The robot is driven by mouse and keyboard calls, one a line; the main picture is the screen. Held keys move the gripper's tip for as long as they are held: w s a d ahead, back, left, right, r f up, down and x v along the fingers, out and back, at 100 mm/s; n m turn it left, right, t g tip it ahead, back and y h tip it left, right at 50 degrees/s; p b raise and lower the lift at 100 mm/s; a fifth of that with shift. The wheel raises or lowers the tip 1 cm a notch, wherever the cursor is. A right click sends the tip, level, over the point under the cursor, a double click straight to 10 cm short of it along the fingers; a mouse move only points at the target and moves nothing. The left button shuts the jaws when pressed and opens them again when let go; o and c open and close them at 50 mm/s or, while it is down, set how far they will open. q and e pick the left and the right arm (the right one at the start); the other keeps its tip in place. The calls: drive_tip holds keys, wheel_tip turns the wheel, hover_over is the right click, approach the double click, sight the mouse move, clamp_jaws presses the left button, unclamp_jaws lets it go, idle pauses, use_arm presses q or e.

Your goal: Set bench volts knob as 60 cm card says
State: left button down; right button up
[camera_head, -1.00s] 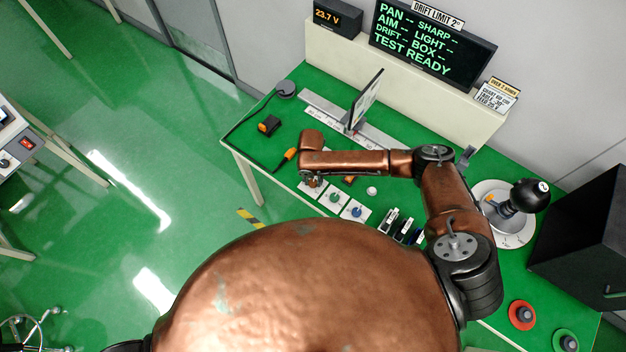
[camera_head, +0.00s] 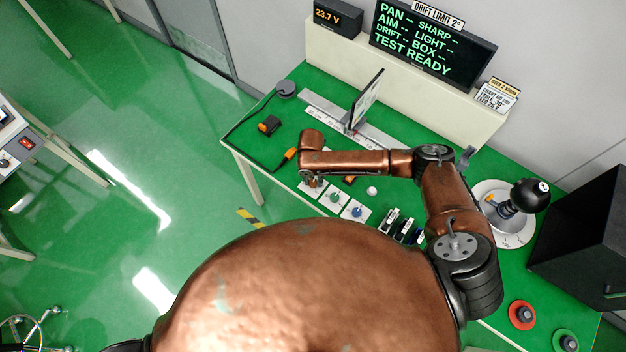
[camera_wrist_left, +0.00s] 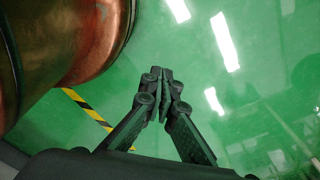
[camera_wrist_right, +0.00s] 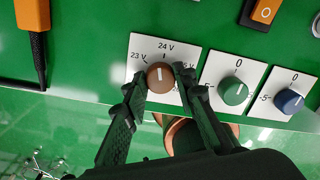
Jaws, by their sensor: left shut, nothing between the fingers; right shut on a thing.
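The brown volts knob (camera_wrist_right: 160,82) is on a white plate marked 23 V, 24 V and a partly hidden 25 V. Its white line points nearly up, just left of the 24 V mark. My right gripper (camera_wrist_right: 159,80) is shut on this knob, one finger on each side; in the head view my arm mostly hides it. The bench display (camera_head: 335,16) reads 23.7 V. A small white card (camera_head: 495,97) on the back ledge appears to read "chart 60 cm" and "feed 25 V". My left gripper (camera_wrist_left: 157,75) is shut and empty above the floor.
A green knob (camera_wrist_right: 235,91) and a blue knob (camera_wrist_right: 289,101) sit close to the right of the volts knob. A panel stands on the rail (camera_head: 367,98) behind. A larger screen (camera_head: 432,42) reads TEST READY.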

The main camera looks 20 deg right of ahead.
sight(313, 181)
drive_tip(key=o, duration=0.8)
drive_tip(key=shift+w+d+r, duration=0.1)
drive_tip(key=shift+w+d, duration=0.05)
drive_tip(key=o, duration=0.4)
drive_tip(key=shift+c, duration=0.2)
wheel_tip(313, 181, up, 12)
drive_tip(key=shift+a, duration=0.2)
